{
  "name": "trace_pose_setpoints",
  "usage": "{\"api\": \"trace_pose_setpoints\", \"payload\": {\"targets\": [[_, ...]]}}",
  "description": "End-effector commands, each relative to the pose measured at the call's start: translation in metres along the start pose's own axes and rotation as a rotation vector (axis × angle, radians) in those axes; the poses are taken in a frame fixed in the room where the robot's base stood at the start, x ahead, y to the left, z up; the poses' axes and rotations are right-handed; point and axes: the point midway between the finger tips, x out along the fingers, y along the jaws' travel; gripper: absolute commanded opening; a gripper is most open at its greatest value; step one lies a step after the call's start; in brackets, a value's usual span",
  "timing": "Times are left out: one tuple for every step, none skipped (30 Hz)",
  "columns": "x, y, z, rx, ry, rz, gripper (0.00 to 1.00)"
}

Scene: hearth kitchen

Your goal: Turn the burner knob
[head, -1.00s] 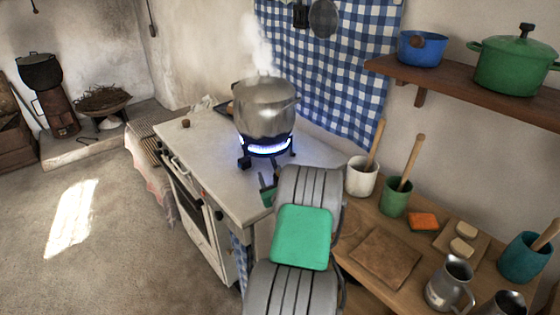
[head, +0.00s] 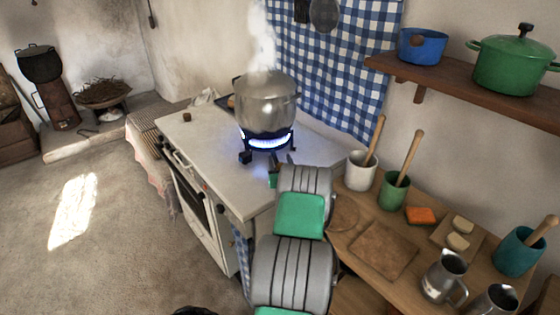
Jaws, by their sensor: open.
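A small dark block that looks like the burner knob (head: 245,157) sits at the front left of the lit burner (head: 267,142), low on the white stove top. A steel pot (head: 266,103) stands on the burner over a blue flame, with steam rising. My gripper (head: 281,161) is over the stove top, just in front of the burner and to the right of the knob, apart from it. It is open, with nothing seen between its dark fingers. My own arm hides part of the gripper and of the stove's right front.
The stove top (head: 205,150) is mostly clear on the left, with a small brown object (head: 187,117) near its far edge. On the right, a wooden counter (head: 345,262) holds a white mug (head: 361,171), a green mug (head: 392,191) and metal jugs. A shelf (head: 480,88) with pots hangs above.

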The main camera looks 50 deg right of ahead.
Motion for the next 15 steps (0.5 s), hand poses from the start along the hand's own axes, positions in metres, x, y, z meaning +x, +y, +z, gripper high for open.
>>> {"api": "trace_pose_setpoints", "payload": {"targets": [[-0.0001,0.0,0.0,0.0,0.0,0.0,0.53],[-0.0001,0.0,0.0,0.0,0.0,0.0,0.5],[-0.0001,0.0,0.0001,0.0,0.0,0.0,0.47],[-0.0002,0.0,0.0001,0.0,0.0,0.0,0.44],[-0.0002,0.0,0.0001,0.0,0.0,0.0,0.42],[-0.0002,0.0001,0.0001,0.0,0.0,0.0,0.39],[-0.0002,0.0,0.0002,0.0,0.0,0.0,0.36],[-0.0002,0.0,0.0002,0.0,0.0,0.0,0.34],[-0.0002,0.0,0.0002,0.0,0.0,0.0,0.31],[-0.0002,0.0,0.0002,0.0,0.0,0.0,0.28],[-0.0003,0.0,0.0002,0.0,0.0,0.0,0.26],[-0.0003,0.0,0.0002,0.0,0.0,0.0,0.22],[-0.0003,0.0,0.0003,0.0,0.0,0.0,0.2],[-0.0003,0.0,0.0003,0.0,0.0,0.0,0.17],[-0.0003,0.0,0.0003,0.0,0.0,0.0,0.14]]}}
